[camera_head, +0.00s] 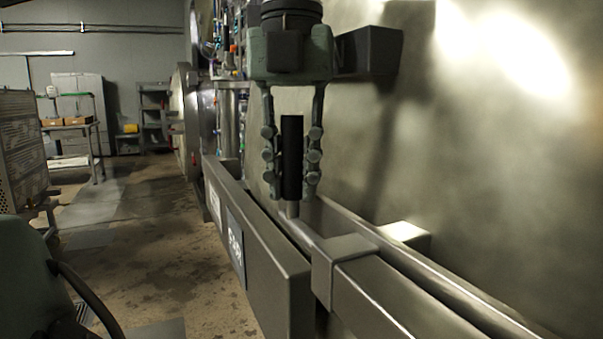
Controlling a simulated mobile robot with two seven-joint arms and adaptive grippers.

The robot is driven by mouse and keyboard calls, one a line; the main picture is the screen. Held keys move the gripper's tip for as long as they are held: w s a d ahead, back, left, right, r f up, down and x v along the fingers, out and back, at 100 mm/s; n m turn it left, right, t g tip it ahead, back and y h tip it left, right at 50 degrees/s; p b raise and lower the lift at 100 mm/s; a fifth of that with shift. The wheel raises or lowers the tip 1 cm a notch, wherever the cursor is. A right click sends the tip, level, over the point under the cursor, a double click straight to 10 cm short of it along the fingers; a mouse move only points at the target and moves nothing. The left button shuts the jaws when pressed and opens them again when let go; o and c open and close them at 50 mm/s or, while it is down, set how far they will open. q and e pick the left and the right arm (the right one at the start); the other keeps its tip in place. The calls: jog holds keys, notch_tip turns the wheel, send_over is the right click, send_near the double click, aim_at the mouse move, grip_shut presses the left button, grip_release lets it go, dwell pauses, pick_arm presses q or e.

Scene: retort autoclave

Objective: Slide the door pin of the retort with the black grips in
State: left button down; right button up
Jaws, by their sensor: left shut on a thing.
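My left gripper (291,155) hangs in the upper middle, pointing down, with its fingers shut on a black grip (292,150). The grip stands upright, and a short metal stub shows at its lower end, just above a metal bar. This round door pin (298,232) lies in the channel beside the grip and runs toward a metal bracket (342,262). How far the pin reaches inside the bracket is hidden. The broad steel retort door (490,170) fills the right side. My right gripper is not in view.
A long metal beam with a label plate (235,247) runs along the left of the channel. A black box (369,50) sticks out from the door behind the gripper. Shelves (153,115) and a rack with boxes (78,121) stand far left. The floor (160,230) between is mostly clear.

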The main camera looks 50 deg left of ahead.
aim_at(293, 105)
pick_arm(q)
jog(key=shift+d, duration=0.15)
jog(key=c, duration=1.3)
grip_release()
jog(key=shift+s+d, duration=0.1)
jog(key=shift+d, duration=0.05)
jog(key=shift+c, duration=0.2)
jog(key=shift+r, duration=0.1)
jog(key=shift+r, duration=0.4)
notch_tip(293, 105, up, 11)
